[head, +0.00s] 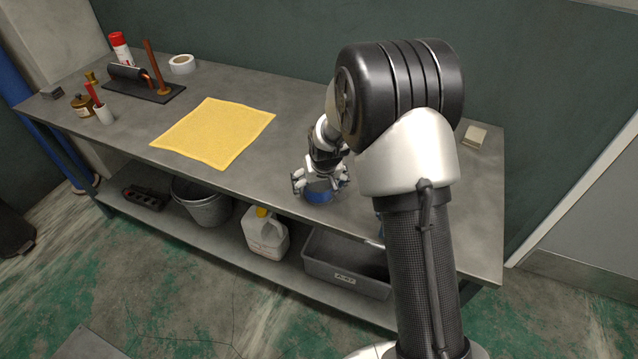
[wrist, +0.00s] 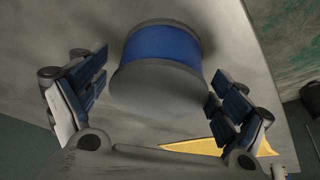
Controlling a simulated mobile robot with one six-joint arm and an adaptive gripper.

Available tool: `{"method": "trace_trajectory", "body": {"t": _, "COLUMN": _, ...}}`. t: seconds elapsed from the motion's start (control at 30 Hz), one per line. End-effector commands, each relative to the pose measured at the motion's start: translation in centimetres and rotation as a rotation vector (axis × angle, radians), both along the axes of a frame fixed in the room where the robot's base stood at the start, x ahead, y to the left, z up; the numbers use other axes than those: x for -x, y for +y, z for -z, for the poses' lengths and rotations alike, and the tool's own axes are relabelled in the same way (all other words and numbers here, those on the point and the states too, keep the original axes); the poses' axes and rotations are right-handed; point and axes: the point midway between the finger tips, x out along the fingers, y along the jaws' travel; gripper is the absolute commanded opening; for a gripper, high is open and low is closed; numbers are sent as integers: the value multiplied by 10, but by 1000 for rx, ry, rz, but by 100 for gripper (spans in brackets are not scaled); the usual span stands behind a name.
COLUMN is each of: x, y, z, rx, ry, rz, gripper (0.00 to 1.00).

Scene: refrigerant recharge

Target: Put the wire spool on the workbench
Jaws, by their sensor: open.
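The wire spool (head: 319,191) has a blue wound middle and grey flanges. It appears to rest on the workbench (head: 265,178), near its front edge and right of the yellow cloth. In the wrist view a gap shows between the spool and each finger. The spool's underside and its exact contact with the bench top are hidden.
A yellow cloth (head: 214,132) lies flat left of my gripper. A torch stand (head: 144,90), a tape roll (head: 182,64) and a red-capped can (head: 121,48) are at the far left. A bucket (head: 203,203), jug (head: 265,234) and grey bin (head: 345,270) occupy the lower shelf.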

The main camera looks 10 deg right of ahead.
Motion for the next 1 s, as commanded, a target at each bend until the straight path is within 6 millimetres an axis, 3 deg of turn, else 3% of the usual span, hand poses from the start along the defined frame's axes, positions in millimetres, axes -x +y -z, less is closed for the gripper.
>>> {"method": "trace_trajectory", "body": {"t": 0.37, "x": 0, "y": 0, "z": -5, "rx": 0, "ry": -1, "rz": 0, "gripper": 93}}
{"method": "trace_trajectory", "body": {"t": 0.8, "x": 31, "y": 0, "z": -85, "rx": 0, "ry": -3, "rz": 0, "gripper": 93}}
{"method": "trace_trajectory", "body": {"t": 1.0, "x": 43, "y": 1, "z": -109, "rx": 0, "ry": -1, "rz": 0, "gripper": 93}}
